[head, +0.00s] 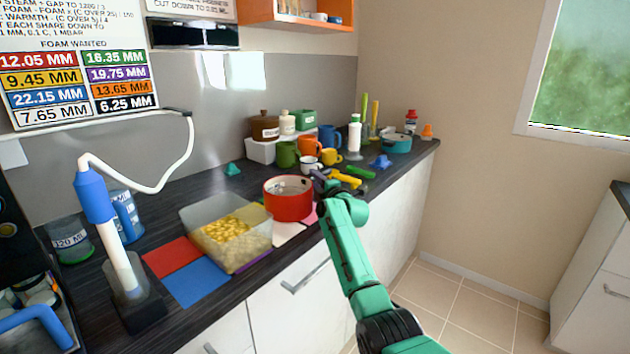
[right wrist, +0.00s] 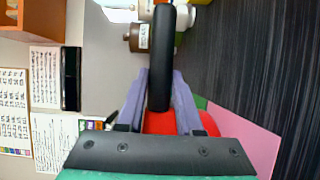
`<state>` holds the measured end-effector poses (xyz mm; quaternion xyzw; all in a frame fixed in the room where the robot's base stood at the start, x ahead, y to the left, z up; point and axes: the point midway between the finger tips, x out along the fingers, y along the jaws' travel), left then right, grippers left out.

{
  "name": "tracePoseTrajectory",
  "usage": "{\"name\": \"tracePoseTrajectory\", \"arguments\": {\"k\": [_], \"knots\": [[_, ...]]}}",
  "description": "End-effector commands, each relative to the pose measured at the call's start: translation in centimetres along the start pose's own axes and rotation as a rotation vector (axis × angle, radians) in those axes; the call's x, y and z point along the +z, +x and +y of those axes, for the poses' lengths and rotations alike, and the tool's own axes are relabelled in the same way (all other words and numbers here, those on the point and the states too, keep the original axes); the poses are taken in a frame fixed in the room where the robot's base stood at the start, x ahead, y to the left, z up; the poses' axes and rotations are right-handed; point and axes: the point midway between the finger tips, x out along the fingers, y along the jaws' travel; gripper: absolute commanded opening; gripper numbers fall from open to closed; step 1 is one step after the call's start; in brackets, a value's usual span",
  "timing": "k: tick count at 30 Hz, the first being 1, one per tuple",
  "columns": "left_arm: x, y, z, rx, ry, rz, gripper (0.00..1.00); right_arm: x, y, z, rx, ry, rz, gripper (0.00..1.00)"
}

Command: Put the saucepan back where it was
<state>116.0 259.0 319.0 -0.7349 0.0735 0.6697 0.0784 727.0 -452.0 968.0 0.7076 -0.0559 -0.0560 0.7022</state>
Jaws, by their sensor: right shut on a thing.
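The red saucepan (head: 288,200) is at the middle of the dark counter, beside the clear bin of yellow pieces. It looks upright, over or on pale and pink mats; I cannot tell whether its base touches them. My right gripper (head: 326,184) is at its right side. In the right wrist view, the purple fingers of my right gripper (right wrist: 160,100) are closed around the black handle (right wrist: 160,60), with the red saucepan (right wrist: 210,124) partly hidden behind the gripper. My left gripper is not in view.
The clear bin (head: 198,238) stands left of the saucepan, with red (head: 172,257) and blue (head: 198,283) mats before it. Mugs (head: 287,154) and a teal pan (head: 397,144) crowd the counter behind and right. A white frother wand (head: 120,260) stands at left.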

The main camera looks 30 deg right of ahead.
Motion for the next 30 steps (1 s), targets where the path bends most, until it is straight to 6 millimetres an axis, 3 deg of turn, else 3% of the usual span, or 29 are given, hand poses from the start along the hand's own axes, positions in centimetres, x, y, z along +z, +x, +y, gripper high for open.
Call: {"name": "tracePoseTrajectory", "arguments": {"k": [5,6,8,9,20,26,30], "knots": [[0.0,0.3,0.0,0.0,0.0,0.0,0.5,0.0,0.0,-0.1,0.003,0.0,0.0,0.0],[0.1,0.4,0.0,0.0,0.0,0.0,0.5,0.0,0.0,-0.3,-0.001,-0.001,0.0,0.39],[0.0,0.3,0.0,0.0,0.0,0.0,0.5,0.0,0.0,-0.2,-0.001,0.0,0.0,0.61],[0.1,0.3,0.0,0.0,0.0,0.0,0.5,0.0,0.0,-0.2,-0.001,0.0,0.0,0.65],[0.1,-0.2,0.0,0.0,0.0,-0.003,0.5,0.0,0.0,0.2,-0.001,0.0,0.001,0.65],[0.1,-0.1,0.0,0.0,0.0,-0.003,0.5,0.0,-2.1,-0.1,-0.002,-0.004,0.001,0.65],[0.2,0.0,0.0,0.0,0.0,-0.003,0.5,0.1,-4.5,-0.2,-0.003,-0.003,0.0,0.65]]}}
